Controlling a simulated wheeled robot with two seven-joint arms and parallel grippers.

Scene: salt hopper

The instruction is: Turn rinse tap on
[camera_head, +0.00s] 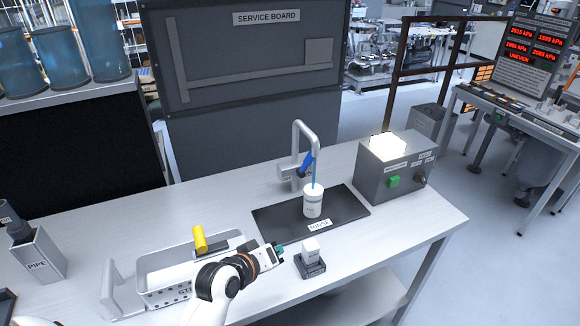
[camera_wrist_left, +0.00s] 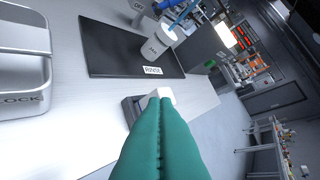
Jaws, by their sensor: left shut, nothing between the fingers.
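The rinse tap (camera_head: 299,140) is a silver gooseneck with a blue lever (camera_head: 306,163) at the back of the black mat (camera_head: 275,222) labelled RINSE. A white cup (camera_head: 313,203) stands upright on the mat under the spout. A thin blue vertical streak (camera_head: 314,172) runs down to the cup; I cannot tell if it is water or a rod. My left gripper (camera_head: 279,249) is shut and empty, in front of the mat and apart from the tap. Its teal fingers (camera_wrist_left: 160,130) fill the lower middle of the left wrist view. My right gripper is not in view.
A small white block on a dark stand (camera_head: 311,266) is close right of my left gripper. A metal tray (camera_head: 150,265) with a yellow-handled thing (camera_head: 200,240) is left. A grey box with a green button (camera_head: 393,181) stands right. The bench front right is clear.

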